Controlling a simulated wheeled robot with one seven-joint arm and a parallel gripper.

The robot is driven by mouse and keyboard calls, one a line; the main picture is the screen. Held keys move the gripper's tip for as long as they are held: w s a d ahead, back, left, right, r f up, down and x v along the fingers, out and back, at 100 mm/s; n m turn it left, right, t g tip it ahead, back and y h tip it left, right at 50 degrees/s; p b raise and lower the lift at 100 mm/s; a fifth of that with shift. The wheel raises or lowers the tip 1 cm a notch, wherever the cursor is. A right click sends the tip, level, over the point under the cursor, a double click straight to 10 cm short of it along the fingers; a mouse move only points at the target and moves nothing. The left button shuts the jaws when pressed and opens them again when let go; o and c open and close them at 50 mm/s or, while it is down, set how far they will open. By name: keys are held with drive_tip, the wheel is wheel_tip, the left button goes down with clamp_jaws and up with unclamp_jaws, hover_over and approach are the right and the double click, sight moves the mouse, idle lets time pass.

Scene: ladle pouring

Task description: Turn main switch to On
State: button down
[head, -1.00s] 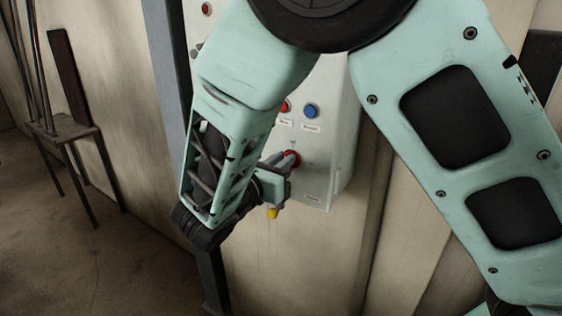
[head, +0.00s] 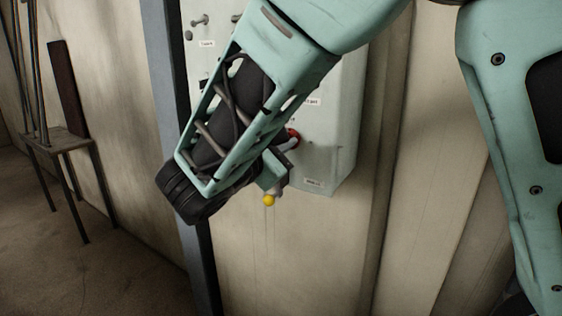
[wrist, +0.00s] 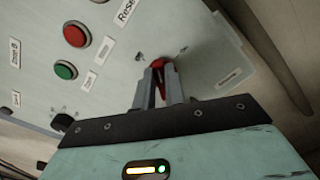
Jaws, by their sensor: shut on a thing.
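The main switch is a red rotary knob (wrist: 160,72) low on a pale control panel (head: 338,150). In the wrist view my gripper (wrist: 160,85) has both grey fingers closed on the red knob. In the head view the knob (head: 293,137) shows partly beside my gripper (head: 286,148), and my forearm covers much of the panel. The fingers hide most of the knob, and I cannot read its setting.
A red button (wrist: 76,34) and a green button (wrist: 65,70) sit on the panel near the knob. A small table (head: 62,140) with rods stands at the left. Floor is clear in front.

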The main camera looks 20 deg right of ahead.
drive_tip(key=m+b, duration=0.3)
drive_tip(key=b, duration=0.2)
drive_tip(key=f+m+b, duration=0.1)
drive_tip(key=m+b, duration=0.2)
drive_tip(key=b, duration=0.3)
drive_tip(key=m+b, duration=0.4)
drive_tip(key=b, duration=0.2)
drive_tip(key=shift+s+d+f, duration=0.2)
drive_tip(key=shift+f, duration=0.05)
drive_tip(key=shift+r+m+b, duration=0.1)
drive_tip(key=shift+m+b, duration=0.2)
drive_tip(key=shift+b, duration=0.15)
drive_tip(key=c, duration=1.5)
unclamp_jaws()
drive_tip(key=shift+o, duration=0.2)
drive_tip(key=shift+a, duration=0.15)
drive_tip(key=b+v, duration=0.1)
drive_tip(key=v, duration=1.6)
drive_tip(key=shift+b, duration=0.35)
